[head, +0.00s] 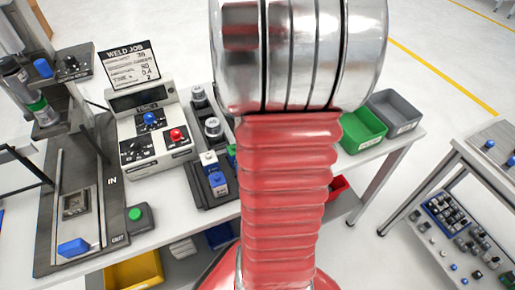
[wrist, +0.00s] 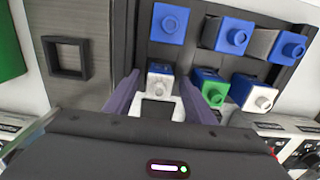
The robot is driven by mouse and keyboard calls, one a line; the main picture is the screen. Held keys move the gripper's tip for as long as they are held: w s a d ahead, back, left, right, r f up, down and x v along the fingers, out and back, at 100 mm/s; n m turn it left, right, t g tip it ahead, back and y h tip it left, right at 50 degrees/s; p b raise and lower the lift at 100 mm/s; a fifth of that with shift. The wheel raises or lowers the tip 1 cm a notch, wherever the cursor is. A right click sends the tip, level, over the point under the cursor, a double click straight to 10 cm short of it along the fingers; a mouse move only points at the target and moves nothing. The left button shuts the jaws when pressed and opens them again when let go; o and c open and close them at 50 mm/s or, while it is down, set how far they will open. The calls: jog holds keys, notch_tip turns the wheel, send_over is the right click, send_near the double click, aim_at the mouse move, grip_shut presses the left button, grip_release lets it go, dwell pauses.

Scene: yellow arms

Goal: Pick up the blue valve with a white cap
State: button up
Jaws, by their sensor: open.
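In the wrist view a small block-like valve with a blue body and a white cap (wrist: 159,78) sits at the near left of a dark rack (wrist: 181,58). My gripper (wrist: 160,92) is open, its two purple fingers reaching to either side of this valve. A gap shows between the fingers; I cannot tell whether they touch it. A green-capped blue valve (wrist: 213,90) stands close to the right finger. In the head view my red arm hides the gripper and part of the rack.
An empty square dark frame (wrist: 66,57) lies to the left. The head view shows a control box (head: 151,128) left of the rack and a green bin (head: 362,130) to the right.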

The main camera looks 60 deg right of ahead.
jog(key=c, duration=1.2)
jog(key=shift+o, duration=0.2)
jog(key=shift+r, duration=0.1)
notch_tip(320, 180, up, 10)
jog(key=shift+f, duration=0.1)
dwell(0.5)
